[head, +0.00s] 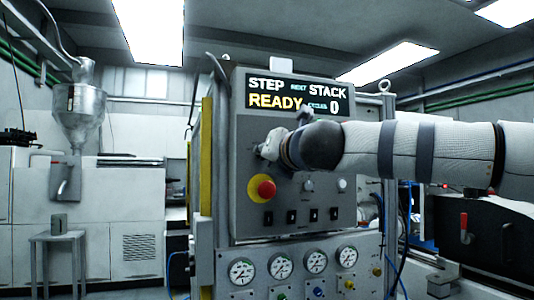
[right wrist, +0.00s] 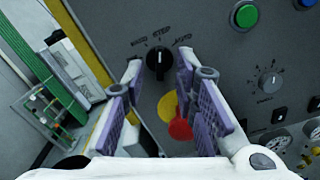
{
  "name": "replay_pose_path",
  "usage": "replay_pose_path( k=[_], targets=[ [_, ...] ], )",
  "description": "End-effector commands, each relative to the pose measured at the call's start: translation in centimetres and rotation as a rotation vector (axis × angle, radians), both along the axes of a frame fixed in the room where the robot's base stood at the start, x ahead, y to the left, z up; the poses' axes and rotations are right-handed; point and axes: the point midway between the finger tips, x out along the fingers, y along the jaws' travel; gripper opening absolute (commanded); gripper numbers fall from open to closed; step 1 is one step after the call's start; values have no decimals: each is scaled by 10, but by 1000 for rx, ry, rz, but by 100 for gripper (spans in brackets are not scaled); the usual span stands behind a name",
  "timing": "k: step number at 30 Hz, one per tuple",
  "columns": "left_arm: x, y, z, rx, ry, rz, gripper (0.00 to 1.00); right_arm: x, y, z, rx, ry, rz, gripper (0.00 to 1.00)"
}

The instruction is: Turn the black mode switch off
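The black mode switch (right wrist: 158,62) is a round knob on the grey panel in the right wrist view. Its white pointer line points up, about toward the STEP label; AUTO is to its right and a blurred label to its left. My right gripper (right wrist: 160,78) is open, its two purple-padded fingers apart on either side of the switch, with nothing held. Contact with the knob cannot be told. In the head view my right gripper (head: 270,147) is at the panel's left part, and my arm hides the switch. My left gripper is not in view.
The display (head: 297,96) reads STEP and READY. A red emergency button (head: 263,188) on yellow sits just below the gripper; it also shows between the fingers in the wrist view (right wrist: 180,128). Small black switches (head: 290,216) and several gauges (head: 280,266) are lower. A green button (right wrist: 244,15) is nearby.

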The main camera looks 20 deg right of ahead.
Motion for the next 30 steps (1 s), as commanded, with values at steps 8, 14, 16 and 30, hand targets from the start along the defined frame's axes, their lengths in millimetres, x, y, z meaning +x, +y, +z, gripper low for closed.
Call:
replay_pose_path(
  k=[8,14,16,30],
  targets=[
    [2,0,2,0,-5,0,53,10,0,-1,-1,1,0,27],
    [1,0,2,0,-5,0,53,9,1,-1,-1,1,0,0],
    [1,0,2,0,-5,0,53,9,1,-1,-1,1,0,0],
    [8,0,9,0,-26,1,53,8,0,2,-88,-5,0,0]
  ],
)
